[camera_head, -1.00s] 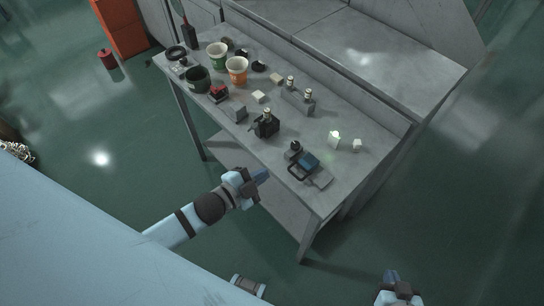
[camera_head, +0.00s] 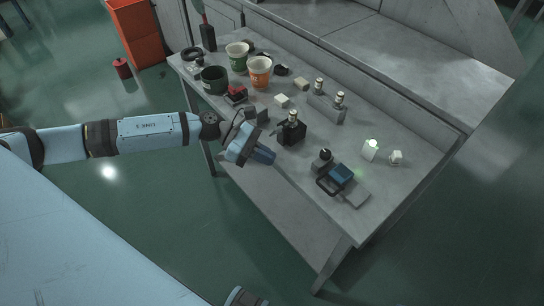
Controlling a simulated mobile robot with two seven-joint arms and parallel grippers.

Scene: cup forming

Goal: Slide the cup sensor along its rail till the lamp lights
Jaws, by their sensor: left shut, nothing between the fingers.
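My left gripper (camera_head: 264,156) is shut and empty. It is in front of the table's near edge, close to a black block (camera_head: 291,134) with a small pale cylinder on top. A blue-topped device (camera_head: 340,174) with a black loop handle lies at the table's near right, beside a grey plate (camera_head: 356,194) and a black knob (camera_head: 325,154). A faint green glow shows on the table beside it. I cannot tell which piece is the cup sensor, its rail or the lamp. A white piece (camera_head: 370,150) stands farther right.
A green-white cup (camera_head: 237,57), an orange cup (camera_head: 259,72) and a dark green cup (camera_head: 214,80) stand at the table's left. A grey block (camera_head: 326,109) bears two small cylinders. The table's near right (camera_head: 345,225) is bare.

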